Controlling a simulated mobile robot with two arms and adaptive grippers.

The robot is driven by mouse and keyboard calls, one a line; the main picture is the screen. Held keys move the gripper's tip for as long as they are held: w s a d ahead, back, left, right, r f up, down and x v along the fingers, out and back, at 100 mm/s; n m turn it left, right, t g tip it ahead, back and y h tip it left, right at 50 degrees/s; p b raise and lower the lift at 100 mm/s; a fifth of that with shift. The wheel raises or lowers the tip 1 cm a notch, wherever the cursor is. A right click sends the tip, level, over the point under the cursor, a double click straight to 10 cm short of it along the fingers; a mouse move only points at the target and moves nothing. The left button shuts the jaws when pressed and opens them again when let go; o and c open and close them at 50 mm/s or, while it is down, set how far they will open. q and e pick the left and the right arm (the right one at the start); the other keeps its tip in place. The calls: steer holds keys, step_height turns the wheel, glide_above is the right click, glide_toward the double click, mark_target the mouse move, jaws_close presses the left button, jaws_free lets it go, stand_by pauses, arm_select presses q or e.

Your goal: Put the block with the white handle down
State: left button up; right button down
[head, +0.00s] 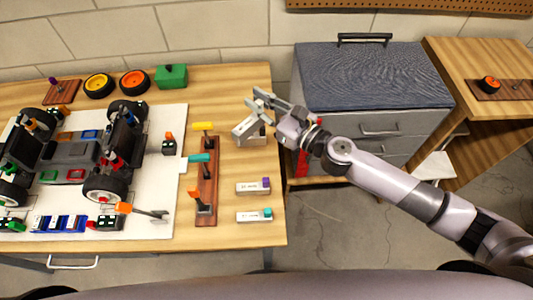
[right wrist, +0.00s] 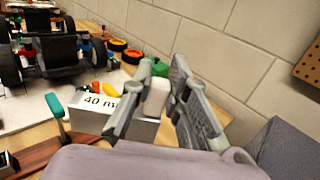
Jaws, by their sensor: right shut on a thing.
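The block with the white handle (head: 246,127) is a pale block at the right end of the wooden workbench, just right of the tool rack. The block looks tilted in the head view. I cannot tell whether its underside touches the bench. My left gripper is not in view.
A wooden rack (head: 206,175) with colored-handled tools stands left of the block. A car chassis (head: 70,150) sits on a white board. A grey cabinet (head: 370,80) stands right, beyond the bench edge.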

steer(key=shift+f+b, duration=3.9)
steer(key=shift+f, duration=5)
steer(key=shift+f, duration=0.15)
steer(key=c, duration=1.6)
jaws_free()
steer(key=shift+o, duration=0.2)
